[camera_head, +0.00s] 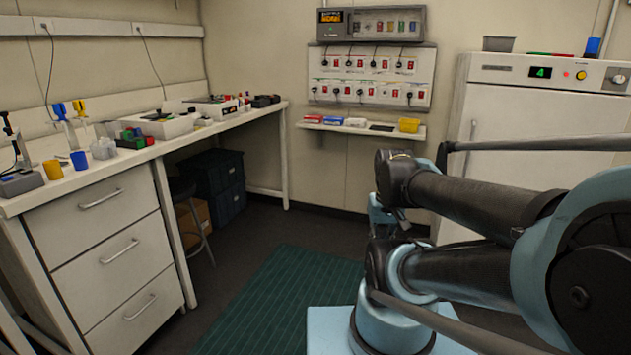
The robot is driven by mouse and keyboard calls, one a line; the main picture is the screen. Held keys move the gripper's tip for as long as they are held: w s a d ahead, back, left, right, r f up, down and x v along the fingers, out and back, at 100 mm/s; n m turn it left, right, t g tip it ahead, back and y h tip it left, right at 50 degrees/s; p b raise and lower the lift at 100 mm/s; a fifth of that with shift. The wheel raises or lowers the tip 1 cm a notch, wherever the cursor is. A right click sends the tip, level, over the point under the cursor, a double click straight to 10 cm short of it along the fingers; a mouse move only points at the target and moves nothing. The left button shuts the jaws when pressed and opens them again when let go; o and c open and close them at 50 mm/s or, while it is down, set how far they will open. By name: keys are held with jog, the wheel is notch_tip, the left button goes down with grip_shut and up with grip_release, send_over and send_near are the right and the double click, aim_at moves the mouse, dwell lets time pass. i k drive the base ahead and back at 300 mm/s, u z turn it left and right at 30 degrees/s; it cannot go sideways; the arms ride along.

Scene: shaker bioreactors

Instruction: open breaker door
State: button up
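A grey breaker box (335,28) is mounted high on the back wall, left of the white cabinet. A dark label with orange letters is on its left part. Several small coloured parts show in the window on its right part. Its door looks shut, though the door's edge and handle are too small to tell. My arm fills the lower right of the view, below and in front of the box. I cannot make out my gripper's fingers, and nothing of mine touches the box.
A socket panel (371,77) with black plugs hangs under the box, above a small shelf (345,127) with a yellow tub. The white cabinet (500,110) stands at the right. A laden bench (100,170) runs along the left. The green mat (285,305) is partly clear.

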aim_at(350, 12)
jog(key=u, duration=0.2)
jog(key=i, duration=1.65)
jog(key=u, duration=0.2)
